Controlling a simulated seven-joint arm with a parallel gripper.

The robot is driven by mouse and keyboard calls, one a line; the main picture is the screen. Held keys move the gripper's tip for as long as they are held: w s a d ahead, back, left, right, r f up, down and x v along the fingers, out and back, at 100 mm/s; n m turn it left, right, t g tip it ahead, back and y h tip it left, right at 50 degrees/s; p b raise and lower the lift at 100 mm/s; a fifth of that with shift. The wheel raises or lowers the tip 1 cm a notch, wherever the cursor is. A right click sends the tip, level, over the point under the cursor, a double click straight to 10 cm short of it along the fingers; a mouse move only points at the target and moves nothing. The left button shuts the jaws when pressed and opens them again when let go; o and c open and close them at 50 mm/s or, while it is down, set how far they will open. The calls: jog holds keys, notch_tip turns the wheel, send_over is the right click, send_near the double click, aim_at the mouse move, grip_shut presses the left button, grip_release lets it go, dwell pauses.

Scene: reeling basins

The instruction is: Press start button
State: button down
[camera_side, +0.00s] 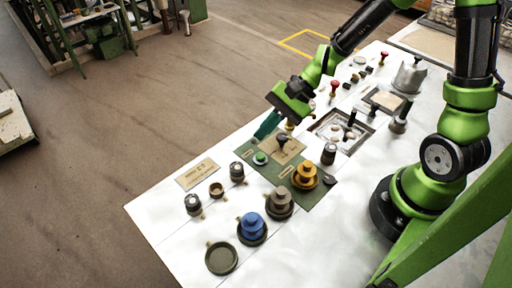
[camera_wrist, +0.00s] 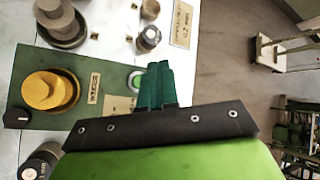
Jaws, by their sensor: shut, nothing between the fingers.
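A small green button (camera_side: 260,158) with a pale ring is set in a dark green panel (camera_side: 316,196) on the white table. It also shows in the wrist view (camera_wrist: 134,82), just left of my fingers, which hide part of it. I take it for the start button; no label is readable beside it. My gripper (camera_side: 257,138) has teal fingers pressed together with nothing between them. In the side view the fingertips are just above and behind the button. In the wrist view the shut fingers (camera_wrist: 155,66) are beside it. I cannot tell whether they touch the panel.
A yellow knob (camera_side: 305,175), a dark lever (camera_side: 283,141) and a tan plate share the panel. A blue knob (camera_side: 251,225), a brown knob (camera_side: 280,202) and several small dials stand nearby. A tan label plate (camera_side: 197,174) lies left. The table's front-left corner is clear.

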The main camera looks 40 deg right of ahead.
jog(key=shift+f, duration=2.25)
jog(key=shift+f, duration=0.15)
jog(key=shift+f, duration=0.3)
jog(key=shift+f, duration=0.5)
dwell(0.8)
jog(key=shift+r, duration=0.95)
jog(key=shift+r, duration=2.5)
